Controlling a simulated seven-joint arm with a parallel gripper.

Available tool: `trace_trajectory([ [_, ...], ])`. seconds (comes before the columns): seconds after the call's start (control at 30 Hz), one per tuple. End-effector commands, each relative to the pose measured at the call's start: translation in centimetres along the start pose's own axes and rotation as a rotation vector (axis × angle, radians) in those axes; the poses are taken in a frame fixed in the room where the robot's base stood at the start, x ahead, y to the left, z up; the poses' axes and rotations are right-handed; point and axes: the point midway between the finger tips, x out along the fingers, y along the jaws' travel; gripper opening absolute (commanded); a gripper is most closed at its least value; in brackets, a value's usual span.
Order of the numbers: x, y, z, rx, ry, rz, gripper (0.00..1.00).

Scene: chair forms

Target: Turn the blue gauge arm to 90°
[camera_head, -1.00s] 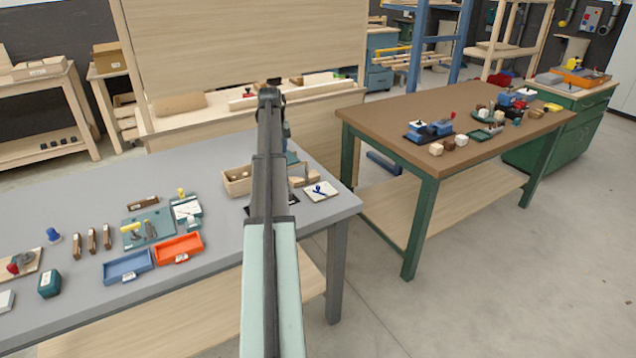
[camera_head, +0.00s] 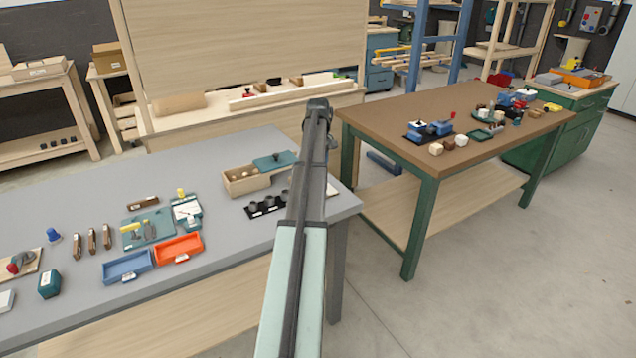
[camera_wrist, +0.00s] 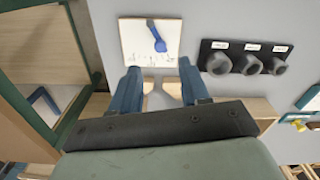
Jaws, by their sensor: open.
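The blue gauge arm (camera_wrist: 157,38) sits on a white square board (camera_wrist: 138,50) in the wrist view. Its rounder blue end is lower on the board and its thin end points up and slightly left, with a dark tip. Small printed marks lie below it, too small to read. My gripper (camera_wrist: 160,72) is open and empty, its two blue fingers apart at the board's lower edge in the picture. The fingers do not touch the gauge arm. In the head view my own arm hides the gauge arm and the gripper.
A black strip with three dark knobs (camera_wrist: 245,64) lies right of the board in the wrist view; it also shows in the head view (camera_head: 267,207). A wooden box (camera_head: 243,181) with a teal lid (camera_head: 275,160) stands behind it. The grey table (camera_head: 80,200) holds trays and blocks at left.

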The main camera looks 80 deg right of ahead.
Motion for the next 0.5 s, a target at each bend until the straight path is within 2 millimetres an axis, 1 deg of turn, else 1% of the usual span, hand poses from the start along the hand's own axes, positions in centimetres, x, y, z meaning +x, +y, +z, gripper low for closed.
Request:
trace_trajectory([
  [0.03, 1.0, -0.1, 0.1, 0.0, -0.001, -0.001, 0.46],
  [0.1, 2.2, -0.1, 0.1, 0.0, -0.001, -0.001, 0.46],
  [0.3, 5.2, -0.1, 0.0, 0.0, -0.001, -0.001, 0.46],
  [0.5, 6.8, 0.0, 0.0, 0.0, 0.0, 0.001, 0.46],
])
